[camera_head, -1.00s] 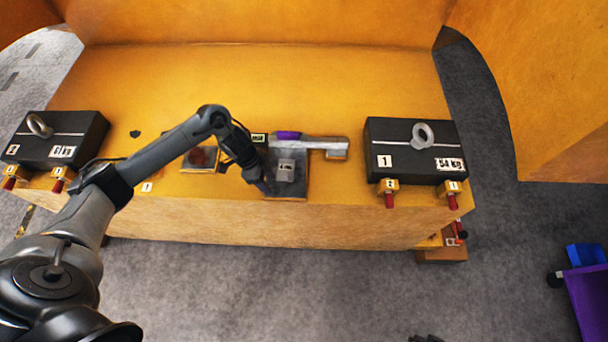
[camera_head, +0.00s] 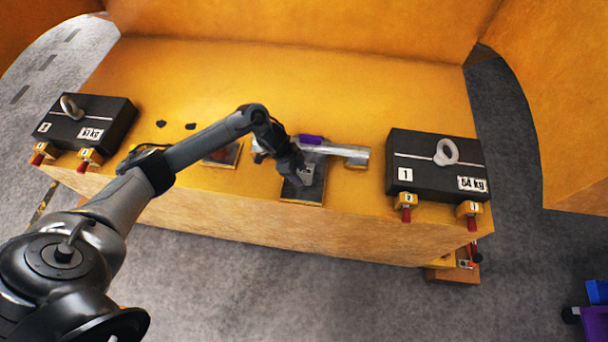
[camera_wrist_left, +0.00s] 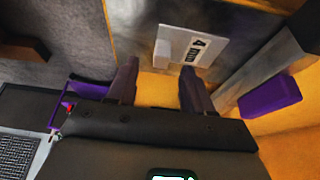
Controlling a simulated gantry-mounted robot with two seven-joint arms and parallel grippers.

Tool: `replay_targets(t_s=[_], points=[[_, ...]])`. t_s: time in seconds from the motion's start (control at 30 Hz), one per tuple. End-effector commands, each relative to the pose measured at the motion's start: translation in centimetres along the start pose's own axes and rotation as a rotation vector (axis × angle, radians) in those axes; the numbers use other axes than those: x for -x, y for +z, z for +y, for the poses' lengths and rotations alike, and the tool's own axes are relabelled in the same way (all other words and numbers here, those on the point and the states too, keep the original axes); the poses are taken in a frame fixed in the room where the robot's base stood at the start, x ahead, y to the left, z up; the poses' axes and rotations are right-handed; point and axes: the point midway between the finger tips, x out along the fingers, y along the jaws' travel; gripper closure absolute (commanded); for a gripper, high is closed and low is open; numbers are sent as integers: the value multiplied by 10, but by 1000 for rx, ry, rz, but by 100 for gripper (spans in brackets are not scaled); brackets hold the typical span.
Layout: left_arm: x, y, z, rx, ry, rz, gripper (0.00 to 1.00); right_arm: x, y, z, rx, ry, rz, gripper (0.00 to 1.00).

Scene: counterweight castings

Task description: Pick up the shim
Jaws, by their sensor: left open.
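The shim (camera_wrist_left: 188,46) is a small pale grey piece with a "4 mm" label and a raised tab in the left wrist view. It lies on a dark square plate (camera_wrist_left: 130,27). The plate (camera_head: 303,193) also shows in the head view at the front of the orange bench, with the shim partly hidden by my gripper. My left gripper (camera_wrist_left: 158,88) is open, its two fingers apart and empty, just short of the shim in the left wrist view. In the head view the left gripper (camera_head: 298,178) is over the plate. My right gripper is not in view.
A metal bar tool with a purple grip (camera_head: 311,140) lies right behind the plate. Black castings with ring eyes stand at left (camera_head: 85,122) and right (camera_head: 436,163). A smaller dark plate (camera_head: 222,155) lies left. The bench's rear (camera_head: 330,85) is clear.

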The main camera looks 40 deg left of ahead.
Motion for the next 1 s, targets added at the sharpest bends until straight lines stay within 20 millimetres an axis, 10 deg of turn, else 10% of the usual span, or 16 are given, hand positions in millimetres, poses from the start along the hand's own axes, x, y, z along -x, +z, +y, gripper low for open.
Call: replay_targets(t_s=[0.53,0.87,1.0], points=[[-30,0,-2,-2,-3,0,49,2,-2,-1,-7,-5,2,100],[-30,0,-2,-1,-2,0,98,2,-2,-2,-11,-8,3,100],[-29,-1,-2,-2,-3,1,100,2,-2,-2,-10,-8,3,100]])
